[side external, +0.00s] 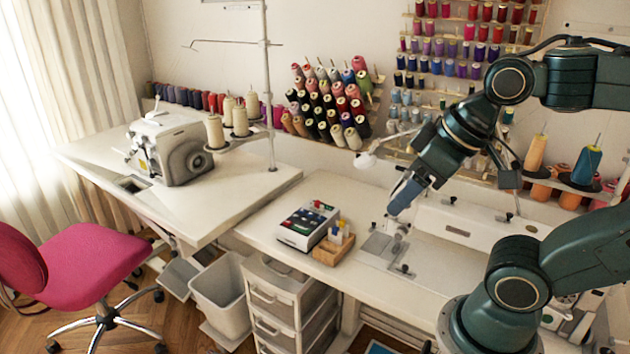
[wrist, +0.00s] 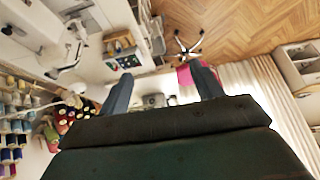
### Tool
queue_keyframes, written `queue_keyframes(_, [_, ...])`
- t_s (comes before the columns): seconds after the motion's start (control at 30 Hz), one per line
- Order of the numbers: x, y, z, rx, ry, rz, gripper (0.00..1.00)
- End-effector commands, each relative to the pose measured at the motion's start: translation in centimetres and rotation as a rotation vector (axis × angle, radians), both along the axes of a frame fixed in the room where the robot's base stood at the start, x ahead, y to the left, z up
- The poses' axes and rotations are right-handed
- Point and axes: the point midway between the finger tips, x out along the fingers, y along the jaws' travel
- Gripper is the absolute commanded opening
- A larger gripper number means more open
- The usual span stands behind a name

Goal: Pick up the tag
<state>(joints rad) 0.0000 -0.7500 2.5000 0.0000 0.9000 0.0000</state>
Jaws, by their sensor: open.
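I cannot pick out a tag for certain in either view. My gripper (side external: 406,194) is above the right table, close to the sewing machine's needle area. In the wrist view its two blue-grey fingers (wrist: 162,84) are spread apart with nothing seen between them. A small wooden box (side external: 333,250) with yellow, white and blue items stands on the table to the left of my gripper. A white case (side external: 304,228) with small coloured items on its dark top stands beside the box. Both also show in the wrist view, the wooden box (wrist: 118,37) and the case (wrist: 123,60).
A white sewing machine (side external: 462,229) stands on the right table. A grey overlocker (side external: 176,150) and a thread stand (side external: 268,98) are on the left table. Thread spools (side external: 330,108) fill the back wall. A pink chair (side external: 82,265) and drawers (side external: 284,308) stand in front.

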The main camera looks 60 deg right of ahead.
Motion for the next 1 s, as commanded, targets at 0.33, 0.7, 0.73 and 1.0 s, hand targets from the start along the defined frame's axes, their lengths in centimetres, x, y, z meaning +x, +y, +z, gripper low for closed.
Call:
queue_keyframes(0.33, [0.7, -0.2, 0.4, 0.008, 0.008, -0.024, 0.65])
queue_keyframes(0.7, [6.1, -1.8, 2.9, 0.074, 0.075, -0.221, 0.65])
queue_keyframes(0.73, [6.7, -2.0, 3.0, 0.081, 0.082, -0.242, 0.65])
queue_keyframes(1.0, [12.4, -4.4, 3.9, 0.142, 0.138, -0.438, 0.65])
